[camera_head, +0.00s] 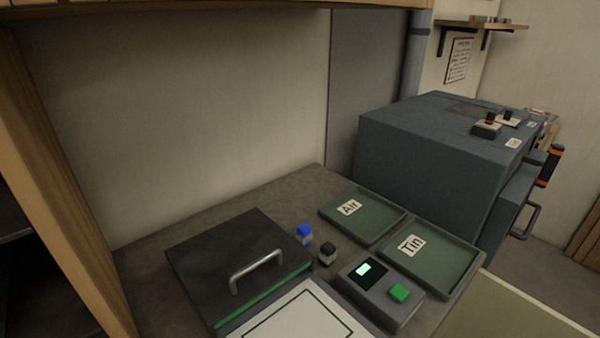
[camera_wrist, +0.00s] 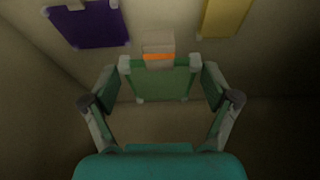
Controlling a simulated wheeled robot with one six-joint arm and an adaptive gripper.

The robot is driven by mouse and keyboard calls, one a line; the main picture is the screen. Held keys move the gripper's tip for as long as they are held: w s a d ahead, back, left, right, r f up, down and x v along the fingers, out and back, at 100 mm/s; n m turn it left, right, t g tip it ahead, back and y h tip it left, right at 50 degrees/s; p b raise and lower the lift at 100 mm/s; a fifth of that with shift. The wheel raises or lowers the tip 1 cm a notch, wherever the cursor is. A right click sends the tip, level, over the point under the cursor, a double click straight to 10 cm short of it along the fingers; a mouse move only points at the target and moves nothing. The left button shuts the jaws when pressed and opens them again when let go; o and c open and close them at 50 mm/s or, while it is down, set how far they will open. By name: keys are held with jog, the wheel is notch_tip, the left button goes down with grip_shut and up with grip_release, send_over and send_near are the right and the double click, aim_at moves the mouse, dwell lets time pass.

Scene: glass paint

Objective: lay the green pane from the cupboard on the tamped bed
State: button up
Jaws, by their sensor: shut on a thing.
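In the wrist view, the green pane (camera_wrist: 160,90) with pale corner pieces stands between my two fingers, and a pale block with an orange band shows at its top edge. My gripper (camera_wrist: 160,82) is shut on this pane. A purple pane (camera_wrist: 92,25) is at the upper left and a yellow pane (camera_wrist: 222,18) at the upper right, both apart from my fingers. My gripper is not in the head view. I cannot make out the tamped bed for certain in either view.
In the head view, the bench holds a dark handled lid (camera_head: 235,255), a white framed plate (camera_head: 300,318), a blue-capped jar (camera_head: 304,235), a black-capped jar (camera_head: 327,254), a button box (camera_head: 378,295), and green trays labelled Air (camera_head: 365,220) and Tin (camera_head: 440,265). A grey cabinet (camera_head: 430,150) stands behind right.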

jog(key=f+m, duration=0.1)
jog(key=m, duration=0.1)
jog(key=f+m+h, duration=0.1)
jog(key=m, duration=0.1)
jog(key=shift+w+d+f, duration=0.1)
jog(key=shift+w+f, duration=0.05)
jog(key=shift+w, duration=0.15)
jog(key=shift+w+d+r+m+t+h, duration=0.15)
jog(key=shift+r+m+t+h, duration=0.2)
jog(key=shift+r+m, duration=0.5)
jog(key=shift+w+d+r+m+t+h, duration=0.15)
jog(key=shift+r+m+h, duration=0.4)
jog(key=shift+r, duration=0.4)
jog(key=shift+a, duration=0.1)
dwell(0.6)
notch_tip(320, 180, down, 5)
dwell(0.5)
jog(key=shift+r, duration=0.1)
jog(key=shift+r, duration=2.4)
